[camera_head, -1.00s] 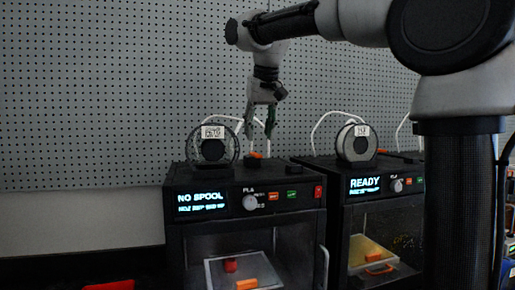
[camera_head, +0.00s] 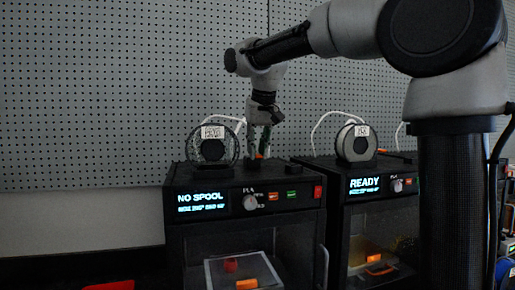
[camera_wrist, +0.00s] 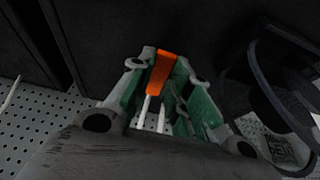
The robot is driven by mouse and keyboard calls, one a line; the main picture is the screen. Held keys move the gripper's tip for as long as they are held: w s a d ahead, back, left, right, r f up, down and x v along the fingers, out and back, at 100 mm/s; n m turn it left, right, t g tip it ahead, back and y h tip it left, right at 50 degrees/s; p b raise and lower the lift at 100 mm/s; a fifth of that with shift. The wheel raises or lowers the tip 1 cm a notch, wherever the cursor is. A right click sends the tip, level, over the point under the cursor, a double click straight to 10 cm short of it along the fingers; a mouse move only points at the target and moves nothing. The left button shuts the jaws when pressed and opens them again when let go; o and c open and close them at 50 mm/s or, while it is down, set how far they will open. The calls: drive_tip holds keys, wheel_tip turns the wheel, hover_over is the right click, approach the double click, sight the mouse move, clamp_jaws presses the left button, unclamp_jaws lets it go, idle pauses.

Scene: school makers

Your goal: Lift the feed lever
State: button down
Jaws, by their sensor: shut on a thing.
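The feed lever, an orange piece (camera_wrist: 160,72) on top of the left printer, sits between my fingertips in the wrist view. My gripper (camera_wrist: 161,68) has its green-padded fingers shut on the lever. In the head view my gripper (camera_head: 258,155) points down onto the top of the left printer (camera_head: 245,225), whose display reads "NO SPOOL". The lever is mostly hidden behind the fingers there; only a bit of orange shows. Two pale rods or tubes show between the fingers in the wrist view.
A spool holder with a dark, see-through spool (camera_head: 212,147) stands just left of my gripper. A second printer (camera_head: 375,215) reading "READY" stands to the right with a grey spool (camera_head: 357,143) on top. A pegboard wall (camera_head: 100,90) is behind.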

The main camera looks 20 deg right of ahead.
drive_tip(key=shift+r, duration=0.1)
drive_tip(key=shift+w+r+g, duration=0.45)
drive_tip(key=shift+g, duration=0.65)
drive_tip(key=shift+w+r+g, duration=0.3)
drive_tip(key=shift+r+g, duration=0.05)
drive_tip(key=shift+g, duration=0.45)
drive_tip(key=shift+w+r+g, duration=0.3)
drive_tip(key=shift+g, duration=0.5)
drive_tip(key=c, duration=1.3)
unclamp_jaws()
